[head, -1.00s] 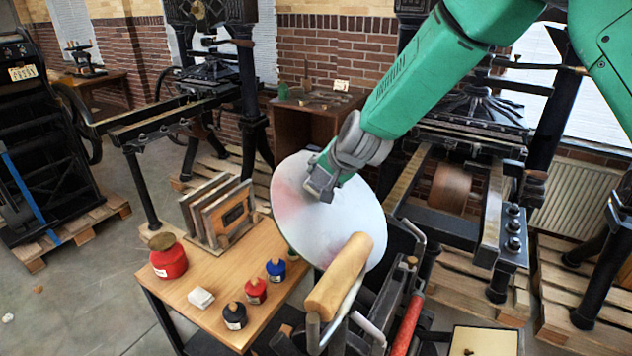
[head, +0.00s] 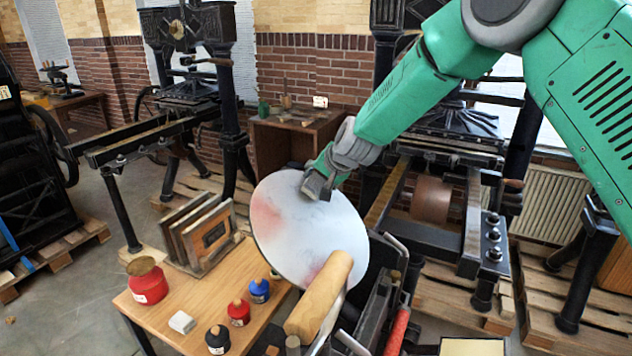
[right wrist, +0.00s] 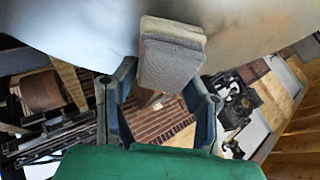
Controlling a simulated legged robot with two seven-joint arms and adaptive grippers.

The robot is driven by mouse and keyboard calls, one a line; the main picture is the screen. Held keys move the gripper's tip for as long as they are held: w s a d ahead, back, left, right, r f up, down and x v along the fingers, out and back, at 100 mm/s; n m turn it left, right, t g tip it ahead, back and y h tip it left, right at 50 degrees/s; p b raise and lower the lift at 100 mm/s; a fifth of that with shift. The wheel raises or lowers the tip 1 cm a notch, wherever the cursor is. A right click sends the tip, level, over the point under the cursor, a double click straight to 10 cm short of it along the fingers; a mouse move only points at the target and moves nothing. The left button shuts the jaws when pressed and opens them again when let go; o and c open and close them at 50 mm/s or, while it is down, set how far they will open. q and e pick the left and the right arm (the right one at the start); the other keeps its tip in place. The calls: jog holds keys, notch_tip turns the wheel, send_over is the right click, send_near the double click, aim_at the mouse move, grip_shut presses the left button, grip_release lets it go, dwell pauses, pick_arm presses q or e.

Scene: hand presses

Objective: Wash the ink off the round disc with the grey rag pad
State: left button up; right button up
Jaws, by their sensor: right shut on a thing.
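The round disc (head: 290,240) is a large pale plate tilted up on a press. A pink-red ink smear shows at its left edge and a fainter one low down near the wooden roller; the rest looks mostly whitish. My right gripper (head: 318,187) is at the disc's upper part, near the top right rim. In the right wrist view its fingers are shut on the grey rag pad (right wrist: 172,55), a small ribbed block reaching up to the disc's face (right wrist: 70,30). Whether the pad touches the disc is hard to tell. My left gripper is out of view.
A wooden roller (head: 320,295) lies across the disc's lower part. A small table (head: 200,285) at left holds a red jar (head: 147,282), several ink bottles, a white block (head: 181,322) and framed boards (head: 205,238). Larger presses stand behind.

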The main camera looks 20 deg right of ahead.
aim_at(279, 216)
jog(key=s+a, duration=0.3)
jog(key=a, duration=0.1)
jog(key=shift+s+a+r, duration=0.1)
jog(key=shift+s+a, duration=0.25)
jog(key=s+a, duration=0.2)
jog(key=shift+s+a, duration=0.3)
jog(key=shift+a, duration=0.1)
jog(key=shift+s+a, duration=1.1)
jog(key=shift+a, duration=0.2)
jog(key=shift+s+a, duration=1.05)
jog(key=shift+a, duration=0.25)
jog(key=shift+s+d+r, duration=0.2)
jog(key=shift+d+r, duration=0.15)
jog(key=shift+r, duration=0.25)
jog(key=shift+s+d+r, duration=0.35)
jog(key=shift+s+r, duration=0.1)
jog(key=shift+r, duration=0.3)
jog(key=shift+s+d+r, duration=0.4)
jog(key=shift+s+r, duration=0.05)
jog(key=shift+r, duration=0.3)
jog(key=shift+s+d+r, duration=0.35)
jog(key=shift+s+r, duration=0.1)
jog(key=shift+r, duration=0.3)
